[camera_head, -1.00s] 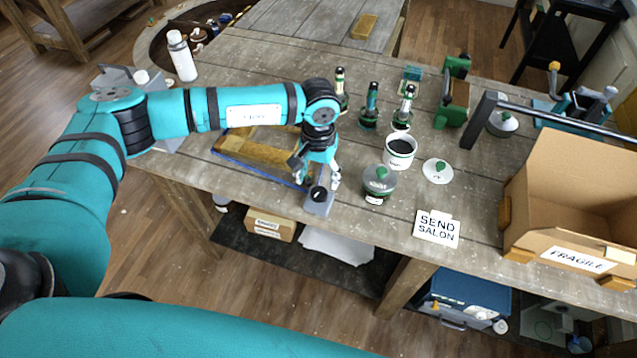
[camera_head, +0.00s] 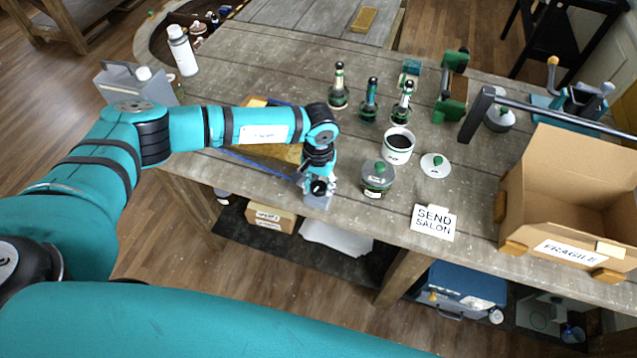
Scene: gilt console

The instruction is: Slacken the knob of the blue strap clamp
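The strap clamp's grey body (camera_head: 317,201) sits at the front edge of the workbench, with a round dark knob (camera_head: 319,187) on it. The blue strap (camera_head: 250,161) runs along the front edge of a gilt frame (camera_head: 275,153), largely hidden under my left arm. My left gripper (camera_head: 317,184) points down at the clamp, its grey fingers close about the knob. At this size I cannot tell whether they press on it. My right gripper is not in view.
A lidded glass jar (camera_head: 377,177) stands just right of the clamp. Behind it are a white tin (camera_head: 398,147), a round lid (camera_head: 435,165) and several dark bottles (camera_head: 369,101). A sign (camera_head: 433,221) and an open carton (camera_head: 570,190) are farther right.

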